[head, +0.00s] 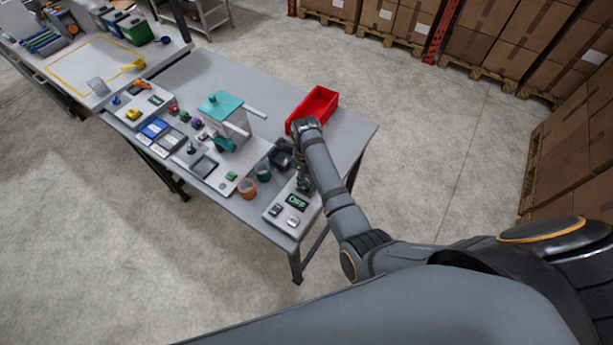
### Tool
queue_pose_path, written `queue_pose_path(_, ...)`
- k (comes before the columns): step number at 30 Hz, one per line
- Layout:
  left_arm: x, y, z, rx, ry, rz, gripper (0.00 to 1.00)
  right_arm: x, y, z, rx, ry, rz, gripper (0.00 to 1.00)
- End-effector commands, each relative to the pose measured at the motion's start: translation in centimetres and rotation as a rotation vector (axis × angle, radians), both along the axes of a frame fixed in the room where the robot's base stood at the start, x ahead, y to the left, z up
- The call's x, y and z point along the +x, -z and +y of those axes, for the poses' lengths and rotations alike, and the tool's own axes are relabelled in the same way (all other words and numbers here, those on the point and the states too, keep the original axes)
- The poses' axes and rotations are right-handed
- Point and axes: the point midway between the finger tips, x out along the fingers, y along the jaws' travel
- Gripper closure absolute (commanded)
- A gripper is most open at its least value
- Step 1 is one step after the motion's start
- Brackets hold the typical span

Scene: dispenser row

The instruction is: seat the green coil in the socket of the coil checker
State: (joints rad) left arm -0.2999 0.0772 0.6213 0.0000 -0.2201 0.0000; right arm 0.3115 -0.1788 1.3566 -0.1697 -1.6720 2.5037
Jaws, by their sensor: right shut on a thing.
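The coil checker (277,221) is a pale box at the table's near right corner, with a lit green display reading OFF and small panels on top. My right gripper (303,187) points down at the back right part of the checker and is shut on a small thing. The arm and fingers hide that thing and the checker's socket, so I cannot tell whether it touches the checker. A small green piece (185,117) stands between a red and a purple one farther left; I cannot tell whether it is a coil. My left gripper is not in view.
An orange cup (247,188) and a teal cup (263,171) stand left of the checker. A red bin (314,106) is at the table's back right. A teal-topped dispenser (221,106) stands mid-table. A bare strip of table (205,72) runs along the back.

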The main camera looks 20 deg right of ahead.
Motion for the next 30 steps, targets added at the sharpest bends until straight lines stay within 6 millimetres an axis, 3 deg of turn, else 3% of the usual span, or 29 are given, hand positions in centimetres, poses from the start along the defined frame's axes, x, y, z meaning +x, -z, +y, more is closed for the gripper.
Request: queue_pose_path(30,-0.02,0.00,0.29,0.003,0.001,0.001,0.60,0.04,0.52,-0.25,-0.001,0.000,-0.001,1.00)
